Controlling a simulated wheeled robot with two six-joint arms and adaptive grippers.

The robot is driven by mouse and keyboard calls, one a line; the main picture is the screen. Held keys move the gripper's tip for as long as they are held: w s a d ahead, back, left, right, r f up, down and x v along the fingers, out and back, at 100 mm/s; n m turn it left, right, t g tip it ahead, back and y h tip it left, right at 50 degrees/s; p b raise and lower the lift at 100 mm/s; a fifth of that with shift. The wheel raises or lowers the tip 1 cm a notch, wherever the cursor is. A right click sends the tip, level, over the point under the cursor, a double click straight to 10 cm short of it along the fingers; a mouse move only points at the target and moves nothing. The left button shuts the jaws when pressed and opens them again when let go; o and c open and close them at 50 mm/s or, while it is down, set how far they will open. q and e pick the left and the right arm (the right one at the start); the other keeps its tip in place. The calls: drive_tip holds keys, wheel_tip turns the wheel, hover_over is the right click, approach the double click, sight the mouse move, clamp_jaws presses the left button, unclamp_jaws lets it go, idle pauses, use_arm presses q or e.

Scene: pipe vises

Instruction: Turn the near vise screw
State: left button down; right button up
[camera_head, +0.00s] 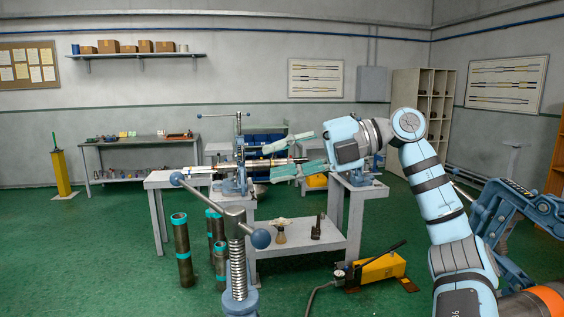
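The near vise screw (237,264) stands upright at the bottom centre, a threaded grey shaft rising from a blue base. Its slanted bar handle (216,198) has a blue ball (261,238) at the lower right end and another (177,179) at the upper left. My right gripper (273,158) reaches in from the right, above and beyond the near handle, its pale green fingers spread apart and pointing left. A long pipe (268,162) shows between the fingers in the picture; I cannot tell the depth gap. My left gripper is not in view.
A farther vise (239,170) with a T-handle stands on the workbench (159,181). Dark pipes with teal ends (182,255) stand left of the near screw. A yellow pump (377,269) with a hose lies on the floor at right. Green floor is open at left.

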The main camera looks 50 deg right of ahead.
drive_tip(key=shift+w, duration=0.1)
